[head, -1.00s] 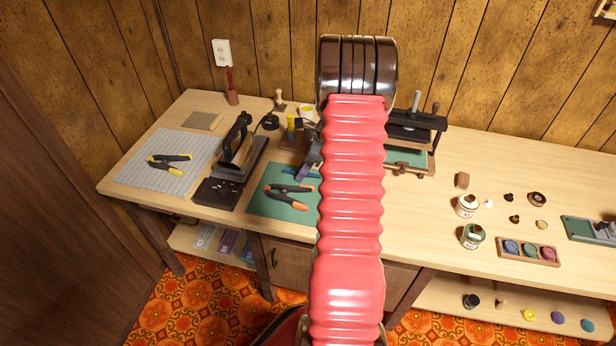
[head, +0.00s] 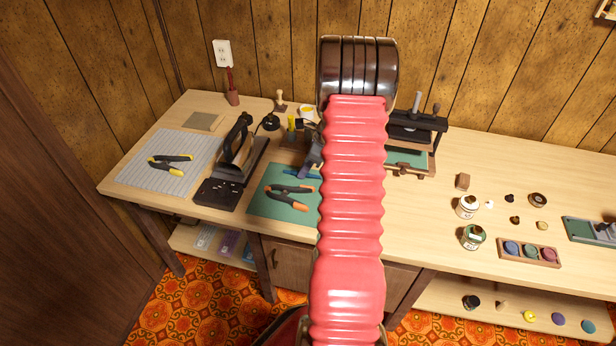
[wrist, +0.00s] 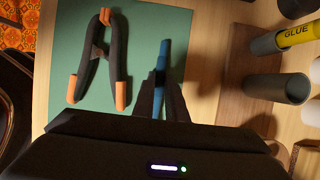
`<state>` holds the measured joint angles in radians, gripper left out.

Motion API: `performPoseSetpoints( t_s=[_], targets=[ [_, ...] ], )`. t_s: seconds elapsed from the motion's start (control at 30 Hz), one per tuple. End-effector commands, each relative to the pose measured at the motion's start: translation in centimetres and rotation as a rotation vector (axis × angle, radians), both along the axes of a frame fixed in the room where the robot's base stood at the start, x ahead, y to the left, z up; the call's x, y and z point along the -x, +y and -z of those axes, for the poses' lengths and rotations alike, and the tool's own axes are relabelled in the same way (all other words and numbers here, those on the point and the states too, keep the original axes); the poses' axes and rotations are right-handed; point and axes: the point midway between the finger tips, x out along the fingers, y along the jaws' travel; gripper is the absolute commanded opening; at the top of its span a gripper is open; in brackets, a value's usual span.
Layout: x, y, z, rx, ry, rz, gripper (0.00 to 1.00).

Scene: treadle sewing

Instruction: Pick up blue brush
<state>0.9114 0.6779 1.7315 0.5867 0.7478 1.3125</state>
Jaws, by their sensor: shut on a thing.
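The blue brush (wrist: 163,54) shows in the wrist view as a narrow blue strip over the green mat (wrist: 135,45), near its right edge. My gripper (wrist: 160,80) is shut on the brush, with one dark finger on each side. The fingers and my wrist hide the brush's lower part. In the head view my gripper (head: 307,170) is partly behind my red arm, and a bit of the blue brush (head: 296,172) shows beside it above the green mat. I cannot tell whether the brush touches the mat.
A black clamp with orange tips (wrist: 100,52) lies on the mat, left of the brush. A wooden block (wrist: 243,80) with a grey tube and a yellow glue tube (wrist: 299,34) stands to the right.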

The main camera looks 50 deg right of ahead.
Motion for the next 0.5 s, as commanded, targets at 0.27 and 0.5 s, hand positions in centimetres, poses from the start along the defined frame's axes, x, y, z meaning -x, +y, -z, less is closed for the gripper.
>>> performPoseSetpoints(
  t_s=[0.27, 0.5],
  targets=[
    [0.0, 0.0, -0.7, 0.0, -0.001, 0.0, 0.0],
    [0.0, -0.1, -4.0, 0.002, -0.002, 0.0, 0.0]
  ],
)
